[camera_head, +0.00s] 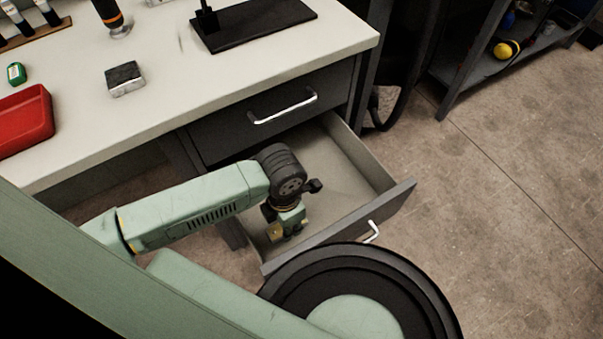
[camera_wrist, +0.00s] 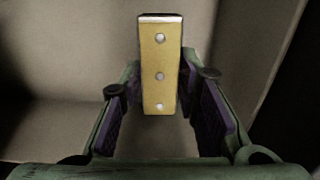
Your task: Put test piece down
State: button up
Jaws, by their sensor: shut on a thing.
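The test piece (camera_wrist: 161,58) is a narrow yellowish plate with a row of three light round spots. It shows in the wrist view between the two purple-padded fingers of my gripper (camera_wrist: 162,112). In the head view my gripper (camera_head: 288,228) points down inside the open lower drawer (camera_head: 345,165), near its left front. A small yellow bit of the test piece (camera_head: 274,232) shows there beside the gripper. My gripper is shut on the piece. I cannot tell whether the piece touches the drawer floor.
The drawer's front panel (camera_head: 385,208) and side walls surround my gripper. A closed upper drawer (camera_head: 285,107) sits above. The workbench top (camera_head: 190,90) holds a red tray (camera_head: 24,120), a grey block (camera_head: 124,78) and a black stand (camera_head: 255,22). The rest of the drawer looks empty.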

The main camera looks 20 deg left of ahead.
jog(key=p, duration=0.4)
send_over(330, 198)
jog(key=shift+s+f, duration=0.2)
jog(key=shift+f, duration=0.4)
jog(key=shift+w+f, duration=0.25)
jog(key=shift+f, duration=0.05)
jog(key=shift+f+p, duration=0.5)
jog(key=shift+f, duration=1)
jog(key=shift+f, duration=0.2)
jog(key=o, duration=1.2)
jog(key=shift+c, duration=0.2)
notch_tip(330, 198, up, 12)
jog(key=shift+r+b, duration=0.2)
jog(key=shift+b, duration=0.25)
